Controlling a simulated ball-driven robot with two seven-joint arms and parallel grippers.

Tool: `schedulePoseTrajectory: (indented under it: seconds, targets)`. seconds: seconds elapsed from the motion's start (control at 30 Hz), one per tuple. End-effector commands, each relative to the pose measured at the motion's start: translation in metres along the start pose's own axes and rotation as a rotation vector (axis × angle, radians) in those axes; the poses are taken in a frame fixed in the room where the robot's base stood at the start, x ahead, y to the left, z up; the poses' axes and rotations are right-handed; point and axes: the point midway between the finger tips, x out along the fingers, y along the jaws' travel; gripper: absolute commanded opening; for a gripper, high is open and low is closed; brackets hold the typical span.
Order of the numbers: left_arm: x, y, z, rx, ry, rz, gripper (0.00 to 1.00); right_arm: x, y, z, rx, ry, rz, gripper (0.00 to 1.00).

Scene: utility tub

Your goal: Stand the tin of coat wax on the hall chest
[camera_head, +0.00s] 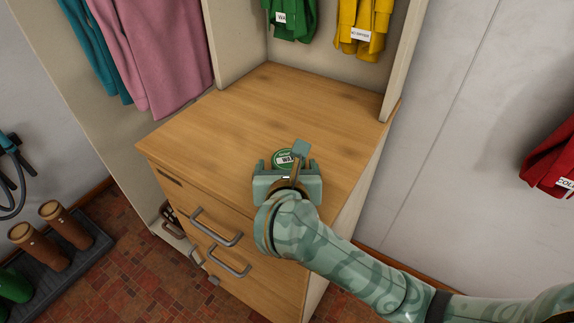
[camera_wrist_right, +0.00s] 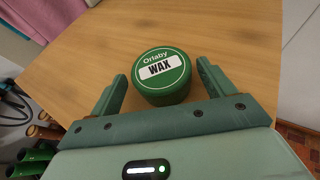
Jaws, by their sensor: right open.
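The green tin of coat wax (camera_wrist_right: 161,77) stands upright on the wooden top of the hall chest (camera_head: 240,115), with its "Ortaby WAX" label facing up. In the head view the tin (camera_head: 284,158) is partly hidden by my right gripper (camera_head: 287,166). In the right wrist view my right gripper (camera_wrist_right: 160,90) is open, with one finger on each side of the tin and a gap between each finger and the tin. My left gripper is in neither view.
Green (camera_head: 290,18) and yellow (camera_head: 363,28) garments hang behind the chest top, between upright panels. Pink and teal garments hang at the left. Brown boots (camera_head: 38,246) stand on a dark tray at the lower left. The chest top behind the tin is clear.

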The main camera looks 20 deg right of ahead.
Motion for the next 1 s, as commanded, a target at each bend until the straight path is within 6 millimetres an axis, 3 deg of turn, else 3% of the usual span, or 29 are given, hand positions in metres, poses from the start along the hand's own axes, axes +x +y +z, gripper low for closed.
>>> schedulePoseTrajectory:
  seconds: [0.3,0.5,1.0]
  targets:
    - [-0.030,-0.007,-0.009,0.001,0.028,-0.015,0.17,-0.074,0.000,0.005,0.004,0.002,0.004,0.82]
    - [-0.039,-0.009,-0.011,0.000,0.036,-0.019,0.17,-0.106,0.000,0.002,0.002,0.001,0.002,0.82]
    - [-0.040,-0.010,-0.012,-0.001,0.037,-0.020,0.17,-0.114,0.000,0.000,0.001,0.001,0.001,0.82]
